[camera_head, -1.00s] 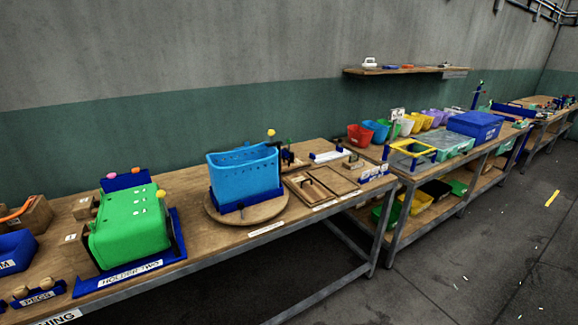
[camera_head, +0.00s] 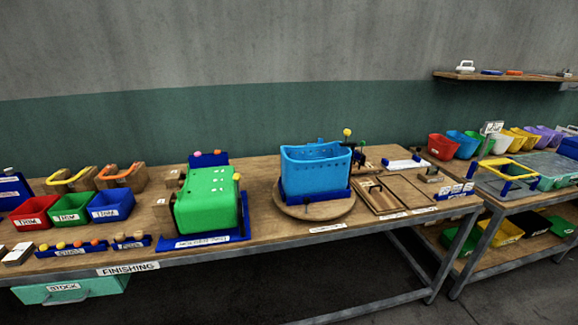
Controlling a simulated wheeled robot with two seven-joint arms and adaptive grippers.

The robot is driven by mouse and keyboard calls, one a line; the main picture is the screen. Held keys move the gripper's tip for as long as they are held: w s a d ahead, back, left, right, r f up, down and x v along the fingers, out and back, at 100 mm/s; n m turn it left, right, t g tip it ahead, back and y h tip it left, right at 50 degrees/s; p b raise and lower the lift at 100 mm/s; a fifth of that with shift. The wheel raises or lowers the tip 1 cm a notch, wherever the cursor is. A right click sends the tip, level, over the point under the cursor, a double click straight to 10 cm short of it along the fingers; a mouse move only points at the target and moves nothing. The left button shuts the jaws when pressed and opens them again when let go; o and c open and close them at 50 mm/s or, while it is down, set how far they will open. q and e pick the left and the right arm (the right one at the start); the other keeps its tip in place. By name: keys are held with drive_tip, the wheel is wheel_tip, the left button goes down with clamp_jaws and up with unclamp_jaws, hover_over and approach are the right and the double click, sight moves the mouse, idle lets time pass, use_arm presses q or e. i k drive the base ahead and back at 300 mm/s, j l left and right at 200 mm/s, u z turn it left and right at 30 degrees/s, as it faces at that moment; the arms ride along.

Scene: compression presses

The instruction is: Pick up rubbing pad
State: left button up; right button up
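I cannot tell for sure which thing is the rubbing pad. A small flat block (camera_head: 18,254), dark and pale, lies at the front left of the wooden workbench (camera_head: 265,228). A white piece with a handle (camera_head: 465,67) sits on the wall shelf at the upper right, beside flat blue and orange pieces. Both are too small to make out in detail. Neither of my grippers shows in the head view.
A green tub (camera_head: 208,205) lies in a blue holder on the bench. A blue basket (camera_head: 316,172) stands on a round turntable (camera_head: 318,212). Red, green and blue TRIM bins (camera_head: 110,207) stand at the left. Open floor shows below right.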

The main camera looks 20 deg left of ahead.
sight(17, 256)
drive_tip(key=u, duration=2.5)
